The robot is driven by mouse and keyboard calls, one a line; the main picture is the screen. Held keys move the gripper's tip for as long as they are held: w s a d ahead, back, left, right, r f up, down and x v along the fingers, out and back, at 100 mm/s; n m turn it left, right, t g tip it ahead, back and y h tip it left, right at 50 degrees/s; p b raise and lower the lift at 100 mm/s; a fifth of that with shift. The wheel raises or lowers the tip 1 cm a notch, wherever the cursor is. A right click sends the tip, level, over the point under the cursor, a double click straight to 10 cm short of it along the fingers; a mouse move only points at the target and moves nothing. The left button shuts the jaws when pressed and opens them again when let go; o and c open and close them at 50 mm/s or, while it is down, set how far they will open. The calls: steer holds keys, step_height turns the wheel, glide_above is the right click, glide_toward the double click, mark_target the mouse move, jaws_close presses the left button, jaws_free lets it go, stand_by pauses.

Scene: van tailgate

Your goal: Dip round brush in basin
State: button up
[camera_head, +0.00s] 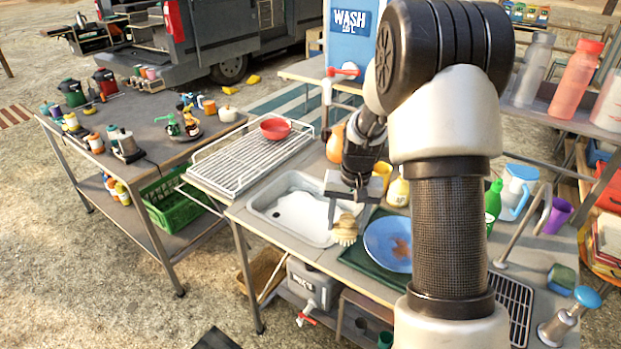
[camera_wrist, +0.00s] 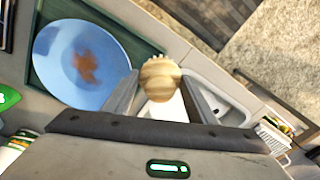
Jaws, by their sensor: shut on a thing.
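My gripper (camera_head: 347,200) is shut on the round brush (camera_head: 345,230), which has a wooden top and pale bristles. In the wrist view the brush (camera_wrist: 160,80) sits between the two fingers (camera_wrist: 160,100). In the head view the brush hangs by the right edge of the white basin (camera_head: 295,208), between it and the blue plate. The basin (camera_wrist: 222,103) shows in part behind the right finger in the wrist view. Its inside looks white and is partly hidden. I cannot tell how high the brush is above the counter.
A blue plate (camera_head: 388,243) with a brown stain lies on a dark green tray (camera_head: 362,262) right of the basin. A wire drying rack (camera_head: 248,165) with a red bowl (camera_head: 275,129) is left.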

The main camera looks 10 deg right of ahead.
steer(key=w+a+r+m+t+h+p, duration=0.1)
steer(key=w+a+m, duration=0.25)
steer(key=w, duration=0.45)
steer(key=w+a+m+t+p, duration=0.1)
steer(key=w+a+m, duration=0.2)
steer(key=w+m, duration=0.3)
steer(key=shift+n, duration=0.65)
steer(key=b+x, duration=0.3)
steer(key=x, duration=0.1)
steer(key=s+b+x, duration=0.1)
steer(key=b+x, duration=0.2)
steer(key=x, duration=0.2)
steer(key=s+b+x, duration=0.1)
steer(key=b+x, duration=0.2)
steer(key=x, duration=0.2)
steer(key=shift+f, duration=0.25)
steer(key=shift+r, duration=0.15)
step_height(320, 180, up, 13)
steer(key=p, duration=0.6)
steer(key=shift+s, duration=0.1)
stand_by(0.8)
